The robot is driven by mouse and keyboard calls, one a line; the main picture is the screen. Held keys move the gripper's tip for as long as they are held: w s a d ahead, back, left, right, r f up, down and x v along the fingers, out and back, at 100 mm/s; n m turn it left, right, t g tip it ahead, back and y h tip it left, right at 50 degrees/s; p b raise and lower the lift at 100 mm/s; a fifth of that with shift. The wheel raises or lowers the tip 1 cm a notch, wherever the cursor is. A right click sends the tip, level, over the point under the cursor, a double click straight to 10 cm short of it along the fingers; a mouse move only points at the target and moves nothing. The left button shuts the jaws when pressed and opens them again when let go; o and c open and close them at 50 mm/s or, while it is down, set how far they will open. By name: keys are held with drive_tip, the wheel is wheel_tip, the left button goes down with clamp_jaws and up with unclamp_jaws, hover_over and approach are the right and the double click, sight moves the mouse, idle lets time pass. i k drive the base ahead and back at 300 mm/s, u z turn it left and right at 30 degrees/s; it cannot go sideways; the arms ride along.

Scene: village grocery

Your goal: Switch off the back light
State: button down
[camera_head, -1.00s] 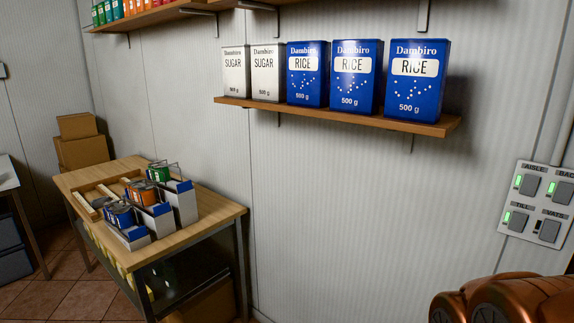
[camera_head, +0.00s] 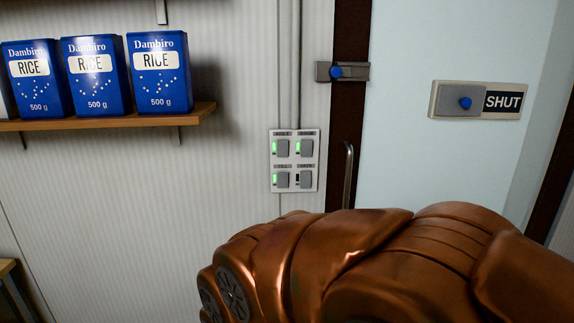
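The white switch panel (camera_head: 294,185) is on the ribbed wall, near the middle of the head view. It has grey rocker switches in two rows of two. The back switch (camera_head: 307,147) is at the top right, by the label read in the earlier frame; its green light is lit. The aisle switch (camera_head: 282,148) and till switch (camera_head: 281,180) also have green lights lit. The vats switch (camera_head: 307,180), bottom right, shows a dark indicator. My copper arm covers the lower right, below the panel and apart from it in the picture. My gripper is not in view.
A pale door (camera_head: 410,160) with a dark frame, a handle (camera_head: 348,175) and a blue-knobbed latch (camera_head: 338,72) is right of the panel. A SHUT sign (camera_head: 503,102) is on it. A shelf (camera_head: 205,112) with blue rice packs (camera_head: 160,75) juts out on the left.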

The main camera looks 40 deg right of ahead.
sight(307, 145)
drive_tip(key=z, duration=1.3)
